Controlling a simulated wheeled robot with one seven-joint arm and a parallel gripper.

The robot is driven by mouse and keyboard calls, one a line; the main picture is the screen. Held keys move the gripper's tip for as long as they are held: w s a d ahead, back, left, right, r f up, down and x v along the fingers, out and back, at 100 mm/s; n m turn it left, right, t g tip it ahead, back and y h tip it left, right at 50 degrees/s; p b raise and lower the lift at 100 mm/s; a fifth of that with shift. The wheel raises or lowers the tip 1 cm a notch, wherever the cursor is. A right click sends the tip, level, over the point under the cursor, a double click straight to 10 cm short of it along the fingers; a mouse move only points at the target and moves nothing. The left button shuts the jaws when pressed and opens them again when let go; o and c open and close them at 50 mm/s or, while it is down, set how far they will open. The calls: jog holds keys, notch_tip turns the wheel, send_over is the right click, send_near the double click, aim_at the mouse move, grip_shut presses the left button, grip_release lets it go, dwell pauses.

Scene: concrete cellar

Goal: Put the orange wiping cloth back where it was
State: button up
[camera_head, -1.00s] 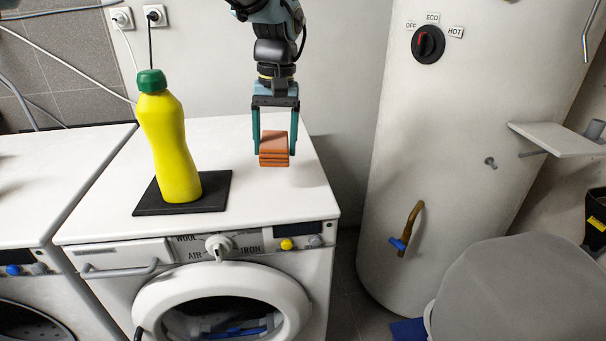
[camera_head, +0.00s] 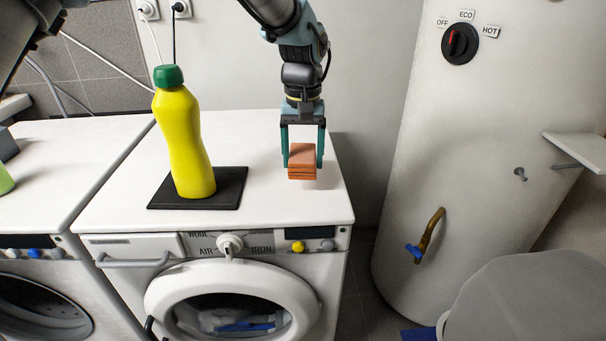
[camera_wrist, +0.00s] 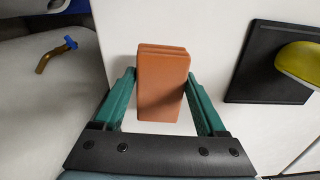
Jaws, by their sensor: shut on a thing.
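The orange wiping cloth (camera_head: 302,162) is a folded, layered block. My gripper (camera_head: 302,160) is shut on it, with one teal finger on each side. In the head view the cloth is over the right part of the white washing machine's top (camera_head: 270,205); I cannot tell for sure whether it touches the top. In the wrist view the cloth (camera_wrist: 163,85) sits between the fingers of my gripper (camera_wrist: 163,82), above the white surface.
A yellow bottle with a green cap (camera_head: 183,140) stands on a black mat (camera_head: 232,190) left of the cloth. A white boiler (camera_head: 425,150) with a brass tap (camera_head: 430,235) stands at the right. A grey rounded lid (camera_head: 525,300) is in front of it. The machine top's front right is clear.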

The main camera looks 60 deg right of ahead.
aim_at(303, 189)
jog(key=shift+f+p, duration=0.8)
jog(key=shift+f, duration=1.65)
jog(key=o, duration=1.1)
jog(key=shift+o, duration=0.2)
jog(key=shift+f+b, duration=0.25)
jog(key=shift+b, duration=0.1)
notch_tip(303, 189, up, 11)
jog(key=shift+s+a+b, duration=0.1)
jog(key=shift+b, duration=1.1)
